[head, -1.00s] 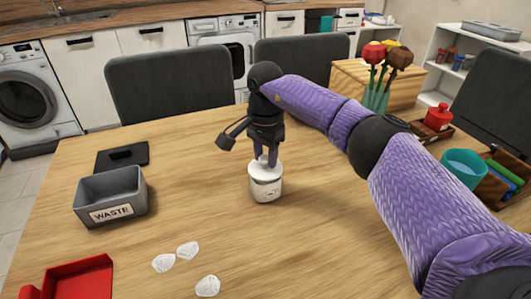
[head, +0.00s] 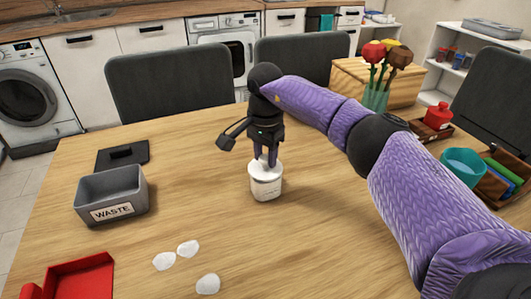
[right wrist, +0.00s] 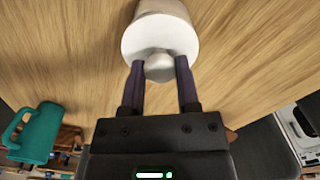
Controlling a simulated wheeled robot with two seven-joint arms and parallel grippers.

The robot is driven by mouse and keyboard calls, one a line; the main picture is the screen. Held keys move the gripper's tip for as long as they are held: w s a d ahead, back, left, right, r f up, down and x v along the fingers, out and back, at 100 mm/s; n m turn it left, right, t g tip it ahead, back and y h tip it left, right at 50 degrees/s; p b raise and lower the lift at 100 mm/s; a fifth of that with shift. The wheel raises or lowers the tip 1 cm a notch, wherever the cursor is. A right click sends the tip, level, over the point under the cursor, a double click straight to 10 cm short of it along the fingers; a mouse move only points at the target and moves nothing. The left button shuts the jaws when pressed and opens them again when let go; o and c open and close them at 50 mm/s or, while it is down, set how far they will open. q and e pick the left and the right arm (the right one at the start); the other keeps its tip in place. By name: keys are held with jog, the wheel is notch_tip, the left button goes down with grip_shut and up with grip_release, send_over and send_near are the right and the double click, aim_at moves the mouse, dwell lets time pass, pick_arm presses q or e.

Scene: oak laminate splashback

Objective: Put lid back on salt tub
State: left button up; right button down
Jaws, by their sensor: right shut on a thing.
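The white salt tub (head: 266,187) stands upright on the wooden table, near the middle of the head view. Its white lid (head: 262,172) is at the top of the tub, with no clear gap showing between them. My right gripper (head: 266,162) points down from above and is shut on the lid's knob. In the right wrist view the two fingers (right wrist: 160,68) sit on either side of the pale knob, and the round lid (right wrist: 160,34) covers most of the tub. My left gripper is not in view.
A grey waste bin (head: 110,197) and a dark flat slab (head: 122,156) lie to the left. Several white pieces (head: 189,248) and a red tray (head: 80,278) are nearer. A teal mug (head: 461,166) and a wooden box (head: 378,82) stand right. Table around the tub is clear.

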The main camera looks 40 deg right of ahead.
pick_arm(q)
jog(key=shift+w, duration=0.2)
pick_arm(e)
jog(key=shift+c, duration=1.3)
grip_release()
jog(key=shift+o, duration=1.3)
jog(key=shift+r, duration=0.1)
notch_tip(320, 180, up, 2)
jog(key=shift+r+p, duration=0.1)
jog(key=shift+p, duration=0.7)
notch_tip(320, 180, up, 2)
jog(key=shift+p, duration=0.7)
jog(key=shift+r+p, duration=1)
jog(key=shift+r, duration=0.4)
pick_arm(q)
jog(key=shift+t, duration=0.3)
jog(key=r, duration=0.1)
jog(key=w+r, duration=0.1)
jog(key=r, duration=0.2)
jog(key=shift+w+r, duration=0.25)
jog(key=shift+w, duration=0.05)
pick_arm(e)
jog(key=shift+f, duration=0.1)
